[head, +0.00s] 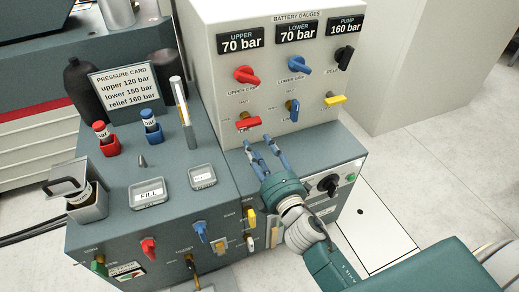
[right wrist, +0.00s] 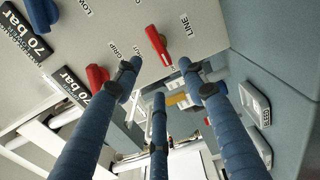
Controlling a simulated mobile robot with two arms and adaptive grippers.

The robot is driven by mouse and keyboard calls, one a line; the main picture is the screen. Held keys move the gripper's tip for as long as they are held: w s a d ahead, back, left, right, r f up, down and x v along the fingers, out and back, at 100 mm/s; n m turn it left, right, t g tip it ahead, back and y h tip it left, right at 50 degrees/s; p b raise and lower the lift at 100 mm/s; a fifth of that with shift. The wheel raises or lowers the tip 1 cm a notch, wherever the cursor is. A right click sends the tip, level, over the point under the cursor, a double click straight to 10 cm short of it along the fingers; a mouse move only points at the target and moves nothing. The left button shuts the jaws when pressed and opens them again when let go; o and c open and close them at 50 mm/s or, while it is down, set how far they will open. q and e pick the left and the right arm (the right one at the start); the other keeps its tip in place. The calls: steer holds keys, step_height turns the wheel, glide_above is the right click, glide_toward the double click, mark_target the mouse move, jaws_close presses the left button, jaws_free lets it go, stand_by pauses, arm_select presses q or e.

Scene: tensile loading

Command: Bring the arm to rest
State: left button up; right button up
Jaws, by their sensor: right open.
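My right gripper (head: 261,144) is open and empty in front of the grey gauge panel, over the top of the console at its foot. Its blue fingers (right wrist: 160,75) are spread apart in the right wrist view, with nothing between them. A red lever (head: 247,123) is on the panel just above the fingertips; a red lever also shows in the right wrist view (right wrist: 158,45). A blue lever (head: 292,110) is to the right of the fingers. I cannot tell whether the fingertips touch the panel. My left gripper is not in view.
The gauge panel (head: 225,95) carries red, blue and black knobs and a yellow lever (head: 335,100). The console to the left holds a pressure card (head: 124,87), small trays (head: 148,193), red and blue holders and a grey bin (head: 87,206). Clear floor (head: 440,165) lies to the right.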

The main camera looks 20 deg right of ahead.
steer(key=shift+s, duration=0.1)
stand_by(0.4)
